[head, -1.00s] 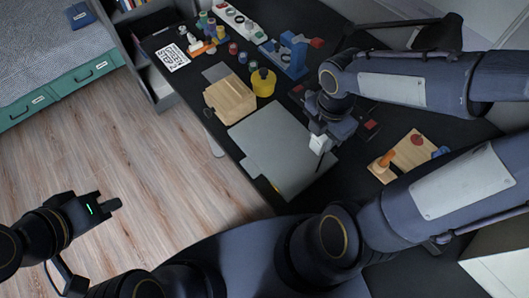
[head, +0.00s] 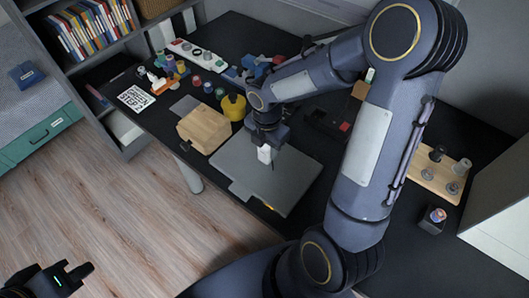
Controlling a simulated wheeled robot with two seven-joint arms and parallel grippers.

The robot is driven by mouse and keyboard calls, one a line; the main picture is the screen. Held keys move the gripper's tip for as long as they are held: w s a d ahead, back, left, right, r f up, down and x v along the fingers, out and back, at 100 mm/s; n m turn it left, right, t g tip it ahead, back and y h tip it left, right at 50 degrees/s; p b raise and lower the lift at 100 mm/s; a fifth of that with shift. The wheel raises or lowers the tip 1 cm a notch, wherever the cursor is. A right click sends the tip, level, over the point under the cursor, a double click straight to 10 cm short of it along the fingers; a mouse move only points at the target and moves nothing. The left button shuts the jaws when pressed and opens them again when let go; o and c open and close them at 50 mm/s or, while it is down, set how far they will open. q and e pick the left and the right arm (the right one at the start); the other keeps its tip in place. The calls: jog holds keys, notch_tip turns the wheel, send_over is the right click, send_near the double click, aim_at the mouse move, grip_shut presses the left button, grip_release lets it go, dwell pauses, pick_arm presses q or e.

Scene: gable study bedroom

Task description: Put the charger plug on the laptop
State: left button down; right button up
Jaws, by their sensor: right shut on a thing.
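The laptop (head: 250,180) is a flat grey slab lying on the black desk. My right gripper (head: 265,147) points down over the laptop and is shut on the charger plug (head: 264,155), a small white block. The plug's lower end shows against the laptop's surface, right of its upper left part; I cannot tell whether it touches. My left gripper (head: 88,270) is low at the far left, above the wooden floor and away from the desk. Its finger gap is not clear.
A wooden box (head: 204,129) and a yellow container (head: 233,107) stand just behind the laptop. A white power strip (head: 197,55), a printed card (head: 136,97) and small coloured items lie further back. A wooden peg board (head: 430,180) and a dark box (head: 433,221) are at right.

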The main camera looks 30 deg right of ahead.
aim_at(265, 153)
jog(key=shift+w+d+f, duration=0.1)
jog(key=shift+w+f, duration=0.55)
jog(key=shift+f, duration=1.65)
jog(key=shift+f+b, duration=0.25)
jog(key=shift+b, duration=0.1)
jog(key=o, duration=1.1)
jog(key=shift+c, duration=0.2)
jog(key=shift+r, duration=0.2)
